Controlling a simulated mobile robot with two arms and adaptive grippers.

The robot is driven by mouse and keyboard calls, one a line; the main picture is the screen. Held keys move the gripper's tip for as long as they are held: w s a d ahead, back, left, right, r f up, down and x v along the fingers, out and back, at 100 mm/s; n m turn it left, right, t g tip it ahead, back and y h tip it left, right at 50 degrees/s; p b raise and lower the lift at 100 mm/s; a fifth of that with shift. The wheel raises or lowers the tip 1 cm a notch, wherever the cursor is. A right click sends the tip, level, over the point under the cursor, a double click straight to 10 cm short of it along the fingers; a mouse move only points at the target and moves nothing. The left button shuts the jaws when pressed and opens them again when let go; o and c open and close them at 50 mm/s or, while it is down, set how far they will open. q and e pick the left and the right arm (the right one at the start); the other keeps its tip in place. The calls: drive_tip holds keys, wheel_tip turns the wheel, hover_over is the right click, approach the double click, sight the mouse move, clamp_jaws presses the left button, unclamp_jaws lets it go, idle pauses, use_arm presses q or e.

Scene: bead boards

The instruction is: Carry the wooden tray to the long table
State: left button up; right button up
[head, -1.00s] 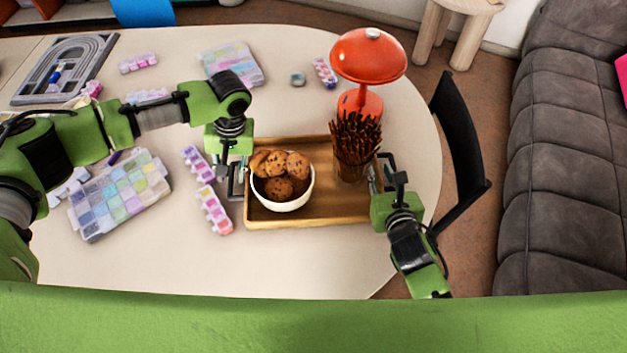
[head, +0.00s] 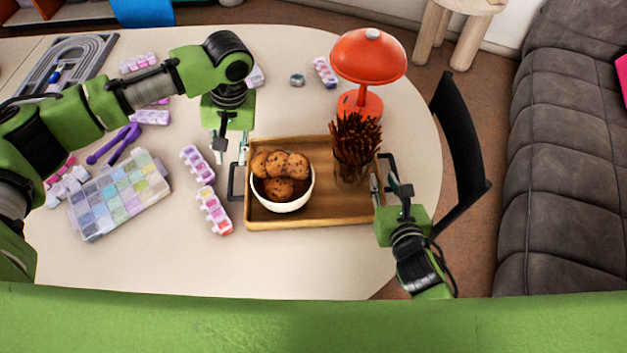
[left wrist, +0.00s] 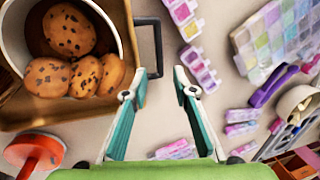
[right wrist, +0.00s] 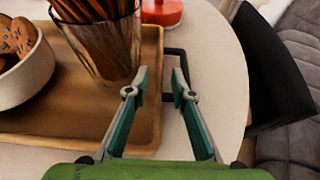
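The wooden tray (head: 320,215) lies on the pale table. It carries a white bowl of cookies (head: 283,200) on its left and a glass of dark sticks (head: 354,160) on its right. It has a black handle at each end: the left handle (head: 232,183) and the right handle (head: 389,163). My left gripper (head: 230,150) is open and empty, just behind the left handle; the handle also shows ahead of its fingers in the left wrist view (left wrist: 157,55). My right gripper (right wrist: 159,94) is open at the right handle (right wrist: 176,52), its fingers apart.
A red lamp (head: 368,58) stands close behind the tray. Bead boxes (head: 122,192) and small bead strips (head: 214,210) lie left of it. A black chair (head: 458,145) is at the table's right edge, with a grey sofa (head: 565,160) beyond. The table's front is clear.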

drive_tip(key=v, duration=0.8)
drive_tip(key=shift+s, duration=0.15)
